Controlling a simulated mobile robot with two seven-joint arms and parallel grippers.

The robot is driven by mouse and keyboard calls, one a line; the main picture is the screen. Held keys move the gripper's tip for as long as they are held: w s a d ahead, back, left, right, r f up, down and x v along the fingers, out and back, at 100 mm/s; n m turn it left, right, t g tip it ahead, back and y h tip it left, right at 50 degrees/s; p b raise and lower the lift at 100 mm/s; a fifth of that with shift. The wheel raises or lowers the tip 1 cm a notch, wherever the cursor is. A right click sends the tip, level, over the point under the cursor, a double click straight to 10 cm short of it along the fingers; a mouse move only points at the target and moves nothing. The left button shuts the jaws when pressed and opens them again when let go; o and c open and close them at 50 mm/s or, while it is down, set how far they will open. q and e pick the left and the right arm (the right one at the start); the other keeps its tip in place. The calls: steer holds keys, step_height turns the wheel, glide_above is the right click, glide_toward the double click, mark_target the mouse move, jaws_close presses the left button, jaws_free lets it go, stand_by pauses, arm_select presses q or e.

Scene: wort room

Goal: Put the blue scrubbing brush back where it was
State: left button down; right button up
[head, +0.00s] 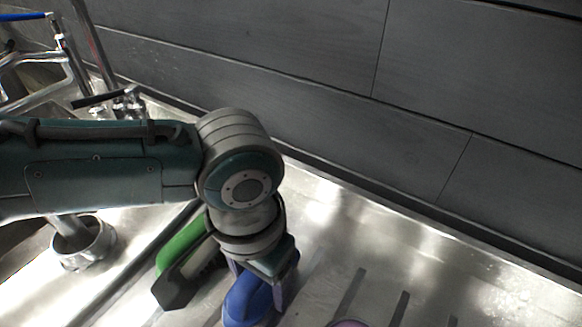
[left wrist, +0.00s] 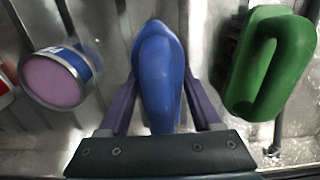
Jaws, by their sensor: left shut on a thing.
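The blue scrubbing brush (head: 243,302) is below my left wrist in the head view, close to the bottom edge. My left gripper (head: 268,292) points down and is shut on it. In the left wrist view the blue brush (left wrist: 158,75) lies between the two purple fingers of the gripper (left wrist: 160,95), its body reaching beyond them. Its bristles are hidden. I cannot tell whether it touches the metal surface or hangs just above it. My right gripper is not in view.
A green-handled thing (head: 181,248) stands close beside the brush; it also shows in the left wrist view (left wrist: 240,85). A pink-topped round can (left wrist: 52,80) is on the other side. The slotted metal drainboard (head: 440,285) is bare toward the right. A grey wall (head: 300,60) runs behind.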

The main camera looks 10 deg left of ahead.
arm_select(q)
steer(key=shift+f, duration=0.15)
steer(key=shift+c, duration=0.4)
jaws_free()
step_height(320, 180, up, 11)
steer(key=p, duration=0.3)
steer(key=shift+r, duration=0.7)
steer(key=s+d+r+m+t+h, duration=0.1)
steer(key=s+d+t+h, duration=0.1)
steer(key=s+d+h, duration=0.3)
steer(key=s+a+n+t+y, duration=0.1)
steer(key=s+a+n+y, duration=0.2)
steer(key=s+a, duration=0.4)
steer(key=a+y, duration=0.1)
steer(key=a, duration=0.6)
steer(key=shift+a+r+t+y, duration=0.2)
steer(key=shift+r+t+y, duration=0.1)
steer(key=shift+y, duration=0.1)
steer(key=shift+s, duration=0.1)
